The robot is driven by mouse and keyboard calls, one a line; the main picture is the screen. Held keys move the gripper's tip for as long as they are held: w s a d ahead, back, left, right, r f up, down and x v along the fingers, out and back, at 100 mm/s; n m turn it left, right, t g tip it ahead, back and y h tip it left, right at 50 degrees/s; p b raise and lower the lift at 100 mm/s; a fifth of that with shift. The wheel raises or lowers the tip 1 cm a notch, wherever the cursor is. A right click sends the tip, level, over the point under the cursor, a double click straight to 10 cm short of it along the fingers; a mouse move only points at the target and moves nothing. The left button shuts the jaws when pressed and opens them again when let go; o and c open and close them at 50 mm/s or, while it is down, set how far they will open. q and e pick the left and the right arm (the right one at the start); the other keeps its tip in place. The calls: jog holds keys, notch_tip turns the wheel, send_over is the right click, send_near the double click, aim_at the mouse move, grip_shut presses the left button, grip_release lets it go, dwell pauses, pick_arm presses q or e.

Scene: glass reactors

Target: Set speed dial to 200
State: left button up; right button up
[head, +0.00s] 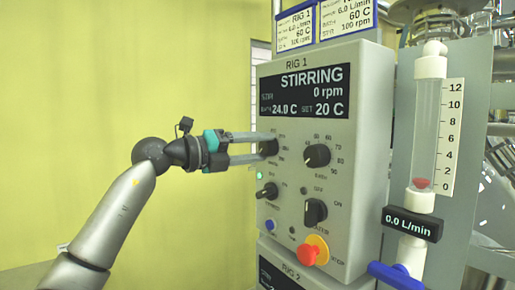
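The RIG 1 control panel (310,180) faces me in the head view. Its screen (304,92) reads STIRRING, 0 rpm, 24.0 C and SET 20 C. A dark dial (268,148) at the panel's upper left, under the screen, is apparently the speed dial. It is partly hidden by my gripper, and its scale is too small to read. My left gripper (267,147) reaches it from the left, one finger above and one below the dial. The dial about fills the gap; I cannot tell whether the fingers press on it. My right gripper is not in view.
Another dial (317,155) is close on the right. A smaller knob (267,191) sits below, with a black switch (315,211) and a red stop button (312,250) lower right. A flow meter (424,130) reading 0.0 L/min stands right of the panel. The left side is clear.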

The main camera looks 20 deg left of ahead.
pick_arm(q)
grip_shut()
